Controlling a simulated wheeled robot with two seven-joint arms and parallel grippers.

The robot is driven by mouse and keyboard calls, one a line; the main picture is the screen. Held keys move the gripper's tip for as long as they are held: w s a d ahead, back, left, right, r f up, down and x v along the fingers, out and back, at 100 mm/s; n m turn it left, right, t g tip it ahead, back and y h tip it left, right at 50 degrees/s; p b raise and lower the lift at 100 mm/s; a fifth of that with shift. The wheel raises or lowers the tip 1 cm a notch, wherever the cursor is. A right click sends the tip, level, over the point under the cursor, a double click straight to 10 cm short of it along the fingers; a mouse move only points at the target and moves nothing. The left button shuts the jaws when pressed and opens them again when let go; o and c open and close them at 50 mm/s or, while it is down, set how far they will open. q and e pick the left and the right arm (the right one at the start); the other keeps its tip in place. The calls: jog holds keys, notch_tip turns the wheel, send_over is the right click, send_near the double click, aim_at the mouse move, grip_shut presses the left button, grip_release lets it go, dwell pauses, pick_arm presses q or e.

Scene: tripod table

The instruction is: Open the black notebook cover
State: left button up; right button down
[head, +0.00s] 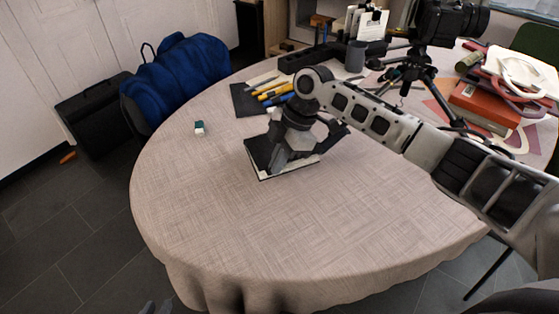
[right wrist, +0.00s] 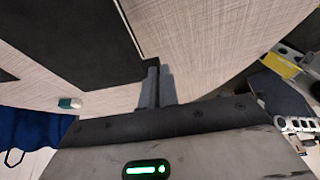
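The black notebook (head: 261,157) lies on the round table, with a pale strip of page edge showing along its near side. In the right wrist view its black cover (right wrist: 85,40) fills the upper left, and one corner reaches the fingertips. My right gripper (head: 281,165) is over the notebook and hides much of it in the head view. In the right wrist view its fingers (right wrist: 157,82) are close together at that corner; I cannot tell whether any cover is between them. Only the tips of my left gripper (head: 158,307) show at the bottom edge, below the table.
The round table (head: 220,220) is clear in front and to the left, except for a small teal and white eraser (head: 199,127). Pens (head: 275,92) on a dark mat lie behind the notebook. A grey cup (head: 355,56), a camera tripod (head: 412,75) and stacked books (head: 485,105) stand farther back.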

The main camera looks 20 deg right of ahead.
jog(key=w+r+p, duration=0.1)
jog(key=r, duration=0.1)
jog(key=shift+w+a+r+p, duration=0.1)
jog(key=shift+w+r+p, duration=0.25)
jog(key=shift+r+p, duration=0.05)
jog(key=shift+w+r+p, duration=0.45)
jog(key=shift+w+r, duration=0.3)
jog(key=shift+w, duration=0.15)
jog(key=c, duration=2.1)
grip_release()
jog(key=o, duration=0.5)
jog(key=shift+c, duration=0.2)
jog(key=shift+r, duration=0.1)
jog(key=v, duration=1.5)
jog(key=shift+r+b, duration=0.4)
jog(key=shift+s+f, duration=0.1)
jog(key=shift+s, duration=0.05)
